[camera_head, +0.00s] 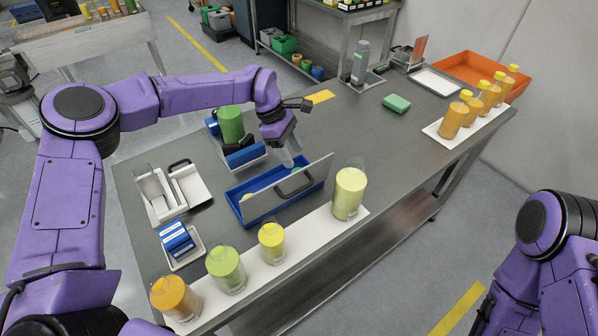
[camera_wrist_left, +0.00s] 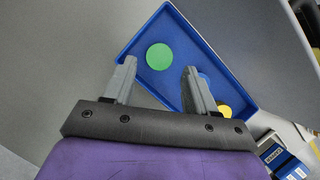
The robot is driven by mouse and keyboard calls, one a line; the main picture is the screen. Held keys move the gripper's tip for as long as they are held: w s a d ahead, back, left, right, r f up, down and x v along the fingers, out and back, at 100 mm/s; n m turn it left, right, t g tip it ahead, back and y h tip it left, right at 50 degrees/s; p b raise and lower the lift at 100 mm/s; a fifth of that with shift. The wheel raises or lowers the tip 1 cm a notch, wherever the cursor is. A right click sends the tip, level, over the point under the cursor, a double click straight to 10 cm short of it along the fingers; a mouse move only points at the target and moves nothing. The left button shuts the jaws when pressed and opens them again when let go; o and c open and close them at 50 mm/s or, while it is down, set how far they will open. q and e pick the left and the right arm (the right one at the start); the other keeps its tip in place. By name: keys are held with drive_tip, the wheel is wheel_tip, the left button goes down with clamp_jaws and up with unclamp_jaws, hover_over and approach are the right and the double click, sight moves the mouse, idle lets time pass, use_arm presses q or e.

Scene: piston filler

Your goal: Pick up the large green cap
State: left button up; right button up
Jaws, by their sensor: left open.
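The large green cap (camera_wrist_left: 159,57) is a flat green disc lying in a blue tray (camera_wrist_left: 128,84) in the left wrist view. My left gripper (camera_wrist_left: 160,66) is open and empty above the tray, its fingers on either side of the cap in that view. In the head view my left gripper (camera_head: 291,157) hangs over the far right end of the blue tray (camera_head: 250,216).
The upright grey panel with a black handle (camera_head: 294,183) stands along the tray's near side. A tall filled jar (camera_head: 348,193) and several shorter ones stand on a white strip in front. A green jar (camera_head: 231,124) stands behind. The table's right middle is clear.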

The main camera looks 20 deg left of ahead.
sight(296, 168)
use_arm(q)
drive_tip(key=p+x, duration=0.1)
drive_tip(key=x, duration=0.1)
drive_tip(key=p+x, duration=0.1)
drive_tip(key=x, duration=0.1)
drive_tip(key=a+p+x, duration=0.1)
drive_tip(key=x, duration=0.1)
drive_tip(key=shift+f, duration=0.15)
drive_tip(key=shift+d+f, duration=0.1)
drive_tip(key=shift+f, duration=0.15)
drive_tip(key=c, duration=0.8)
